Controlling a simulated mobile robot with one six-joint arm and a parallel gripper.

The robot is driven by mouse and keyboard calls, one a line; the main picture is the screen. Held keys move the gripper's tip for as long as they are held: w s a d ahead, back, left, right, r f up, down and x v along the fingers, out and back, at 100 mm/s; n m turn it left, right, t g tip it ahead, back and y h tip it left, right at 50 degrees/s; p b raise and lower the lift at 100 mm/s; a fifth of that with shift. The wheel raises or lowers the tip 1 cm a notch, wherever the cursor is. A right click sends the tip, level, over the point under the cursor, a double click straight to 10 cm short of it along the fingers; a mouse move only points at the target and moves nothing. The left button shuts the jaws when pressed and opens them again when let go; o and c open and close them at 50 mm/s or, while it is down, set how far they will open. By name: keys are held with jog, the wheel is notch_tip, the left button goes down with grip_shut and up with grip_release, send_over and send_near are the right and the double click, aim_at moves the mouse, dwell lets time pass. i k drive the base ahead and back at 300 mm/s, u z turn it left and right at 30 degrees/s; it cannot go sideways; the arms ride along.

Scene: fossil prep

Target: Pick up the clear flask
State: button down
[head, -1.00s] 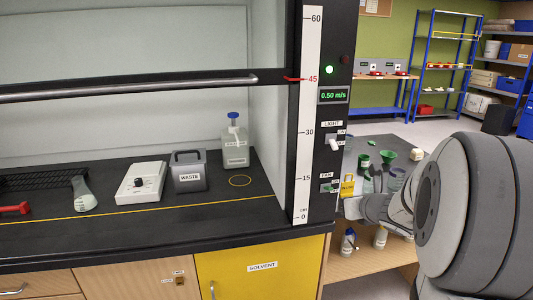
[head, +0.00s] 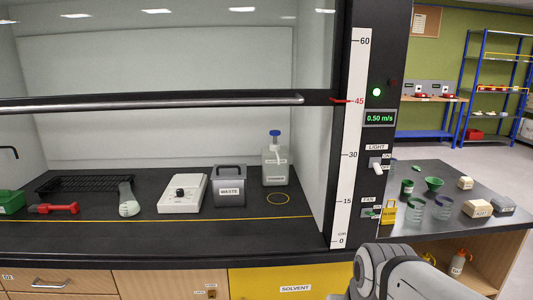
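The clear flask (head: 129,199) stands upright on the black worktop inside the fume hood, left of the white hotplate (head: 182,194). It is conical, with a little pale content at the bottom. My arm shows at the bottom right of the head view, outside the hood and well apart from the flask. My gripper itself is not in view.
The raised sash (head: 200,102) crosses the hood opening above the flask. A grey waste bin (head: 230,190) and a blue-capped bottle (head: 275,165) stand to the right. A red-handled tool (head: 58,208) and black rack (head: 85,184) are to the left. Worktop in front is clear.

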aim_at(129, 205)
jog(key=u, duration=1.6)
jog(key=k, duration=1.2)
jog(key=u, duration=1.05)
jog(key=i, duration=2.3)
jog(key=z, duration=0.7)
jog(key=i, duration=1.25)
jog(key=z, duration=1.05)
jog(key=i, duration=0.35)
jog(key=z, duration=0.25)
